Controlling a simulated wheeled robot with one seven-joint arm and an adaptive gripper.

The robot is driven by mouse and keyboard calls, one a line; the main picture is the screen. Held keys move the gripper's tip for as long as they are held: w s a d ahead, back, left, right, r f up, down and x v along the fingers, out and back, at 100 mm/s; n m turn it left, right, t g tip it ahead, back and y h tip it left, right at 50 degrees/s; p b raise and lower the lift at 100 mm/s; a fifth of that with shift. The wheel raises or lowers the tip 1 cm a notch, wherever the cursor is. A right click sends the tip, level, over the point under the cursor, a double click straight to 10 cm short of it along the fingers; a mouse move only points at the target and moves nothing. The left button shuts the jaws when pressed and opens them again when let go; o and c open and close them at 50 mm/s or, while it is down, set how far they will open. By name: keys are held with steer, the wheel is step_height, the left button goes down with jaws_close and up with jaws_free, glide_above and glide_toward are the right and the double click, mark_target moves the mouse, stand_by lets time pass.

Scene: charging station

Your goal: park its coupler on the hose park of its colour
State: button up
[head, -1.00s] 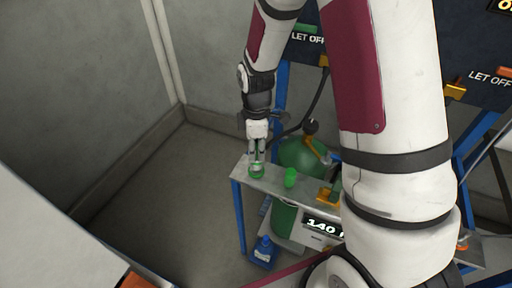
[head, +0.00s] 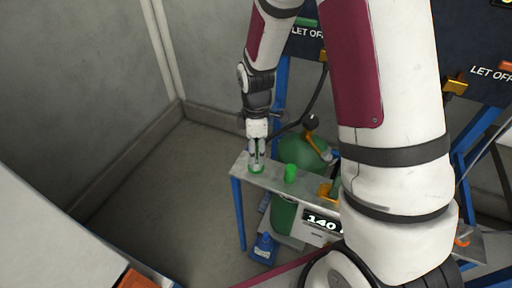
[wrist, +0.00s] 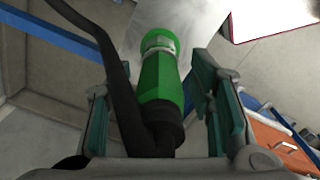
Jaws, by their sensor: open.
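The green coupler (wrist: 160,80) with its black hose (wrist: 112,75) lies between the fingers of my gripper (wrist: 150,85) in the wrist view. The fingers stand apart, with a gap on each side of it. In the head view my gripper (head: 257,158) points down over the left end of the grey shelf. A green ring (head: 257,170) shows on the shelf right under it, apparently the green hose park. The coupler's far end meets a brighter green rim (wrist: 158,38). I cannot tell how fully it is seated.
A short green cylinder (head: 290,173) stands on the shelf (head: 240,168) to the right. The floor at left is clear.

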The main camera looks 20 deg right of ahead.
step_height(320, 180, up, 12)
steer(key=shift+f, duration=0.1)
stand_by(0.4)
stand_by(0.3)
steer(key=shift+r, duration=0.2)
steer(key=s+r+m+t, duration=0.2)
steer(key=s+r+m, duration=0.5)
steer(key=s, duration=0.4)
steer(key=s+r+m+t+p, duration=0.1)
steer(key=s+r+m+t, duration=0.1)
steer(key=s+r+m, duration=0.5)
steer(key=s+r, duration=0.1)
steer(key=s, duration=0.4)
steer(key=shift+d+r, duration=0.15)
steer(key=shift+r, duration=0.2)
